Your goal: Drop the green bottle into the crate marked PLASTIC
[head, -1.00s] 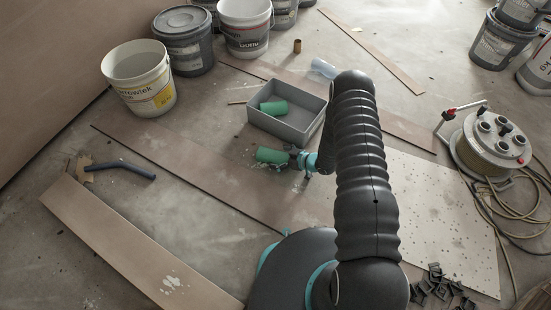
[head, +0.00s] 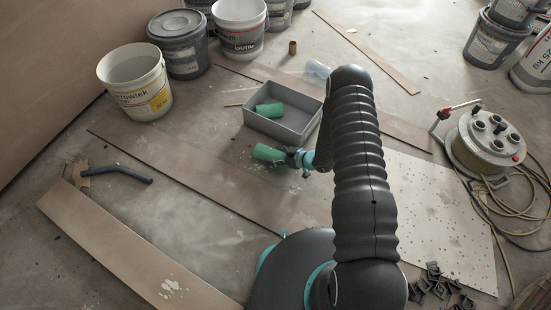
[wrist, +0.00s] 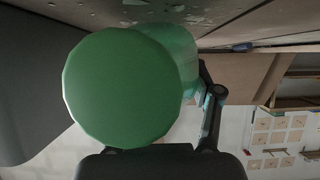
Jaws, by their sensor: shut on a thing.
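The green bottle (head: 266,153) lies roughly on its side in my gripper (head: 284,157), with one end pointing left. In the wrist view, its round green end (wrist: 122,87) fills much of the picture, and part of a dark finger (wrist: 211,112) shows beside it. My gripper is shut on the bottle, in front of a grey open crate (head: 299,139) as seen in the head view. The bottle is outside the crate. Another green cylindrical object (head: 270,110) lies inside the crate. No PLASTIC marking is readable on the crate.
Buckets (head: 135,82) stand behind and left of the crate. A brown cylinder (head: 292,47) and a pale clear object (head: 317,68) are behind it. Long boards (head: 190,175) lie on the floor.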

